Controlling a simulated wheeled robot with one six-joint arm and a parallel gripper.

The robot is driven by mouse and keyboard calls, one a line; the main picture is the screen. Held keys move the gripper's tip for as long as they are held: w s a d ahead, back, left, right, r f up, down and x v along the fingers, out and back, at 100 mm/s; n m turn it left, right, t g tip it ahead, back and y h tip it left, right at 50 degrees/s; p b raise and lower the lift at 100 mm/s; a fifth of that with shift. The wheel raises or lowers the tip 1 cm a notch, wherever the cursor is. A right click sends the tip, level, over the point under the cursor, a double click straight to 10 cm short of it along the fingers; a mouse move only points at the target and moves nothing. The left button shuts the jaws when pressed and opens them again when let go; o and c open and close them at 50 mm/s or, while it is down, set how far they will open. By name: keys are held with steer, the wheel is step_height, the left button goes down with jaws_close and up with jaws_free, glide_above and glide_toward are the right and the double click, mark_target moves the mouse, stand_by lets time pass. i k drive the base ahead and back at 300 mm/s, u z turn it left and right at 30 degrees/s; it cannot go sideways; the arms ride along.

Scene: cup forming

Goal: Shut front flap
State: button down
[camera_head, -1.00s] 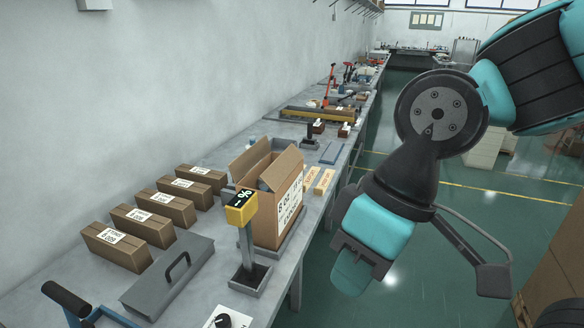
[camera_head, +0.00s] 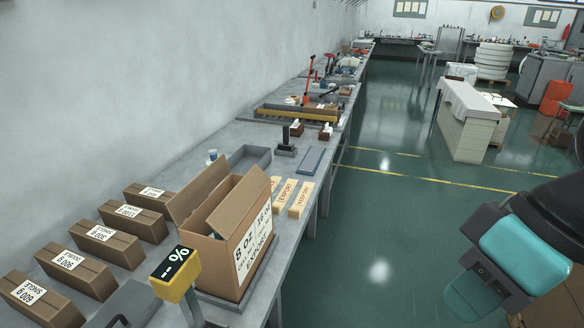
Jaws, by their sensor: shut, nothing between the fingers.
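The brown cardboard box (camera_head: 217,266) stands on the bench in the head view, with black print on its right face. Its top is at least partly open. One flap (camera_head: 198,188) sticks up at the left-back side, and another (camera_head: 240,205) stands raised and tilted along the right side. I cannot tell which flap is the front one, and the inside is mostly hidden. My gripper (camera_head: 468,298) is at the lower right, over the floor and well apart from the box. It is shut and empty.
A yellow-headed scale display (camera_head: 175,274) stands close in front of the box. Several small brown cartons (camera_head: 105,243) line the left of the bench.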

mark_target(228, 215)
steer(key=z, duration=0.1)
steer(key=i, duration=1)
steer(key=u, duration=0.45)
